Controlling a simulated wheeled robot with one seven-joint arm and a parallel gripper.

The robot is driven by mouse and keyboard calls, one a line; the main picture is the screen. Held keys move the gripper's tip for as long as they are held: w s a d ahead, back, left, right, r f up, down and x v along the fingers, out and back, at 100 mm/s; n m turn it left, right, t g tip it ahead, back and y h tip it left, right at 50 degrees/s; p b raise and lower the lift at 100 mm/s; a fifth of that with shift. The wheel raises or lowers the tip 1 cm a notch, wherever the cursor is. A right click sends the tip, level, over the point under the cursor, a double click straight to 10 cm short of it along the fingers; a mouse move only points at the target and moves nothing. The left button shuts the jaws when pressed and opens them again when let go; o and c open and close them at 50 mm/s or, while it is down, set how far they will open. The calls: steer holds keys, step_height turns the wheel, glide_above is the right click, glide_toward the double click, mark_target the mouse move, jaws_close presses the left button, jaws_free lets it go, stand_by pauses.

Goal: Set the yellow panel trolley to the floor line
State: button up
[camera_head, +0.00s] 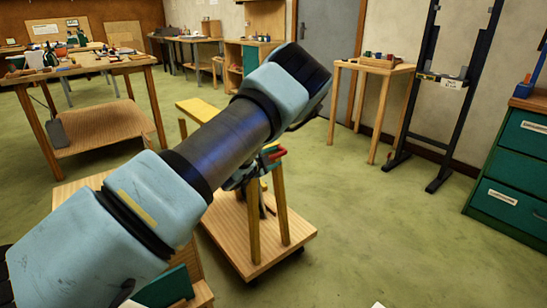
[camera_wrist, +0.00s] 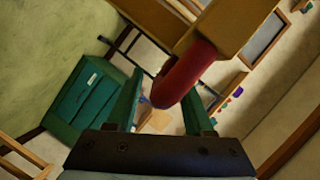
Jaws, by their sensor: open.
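The trolley (camera_head: 290,248) has a pale wooden base low over the floor, upright posts and a yellow top piece (camera_head: 198,109). My arm hides much of its middle. My gripper (camera_head: 266,157) is beside the posts, partly hidden behind my arm, near a red handle (camera_head: 277,153). In the wrist view my gripper (camera_wrist: 160,95) is open, with green fingers apart. The red handle (camera_wrist: 188,75) juts from a yellow wooden part (camera_wrist: 228,25) and shows between the fingers; I cannot tell whether it touches them. I cannot make out a floor line.
Green drawers (camera_head: 512,165) stand at the right. A black stand (camera_head: 435,100) and a small wooden table (camera_head: 375,70) are at the back. A workbench (camera_head: 85,68) is at the left. The green floor right of the trolley is clear. A small white object (camera_head: 378,305) shows at the bottom edge.

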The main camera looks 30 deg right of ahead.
jaws_close()
stand_by(0.3)
stand_by(1.1)
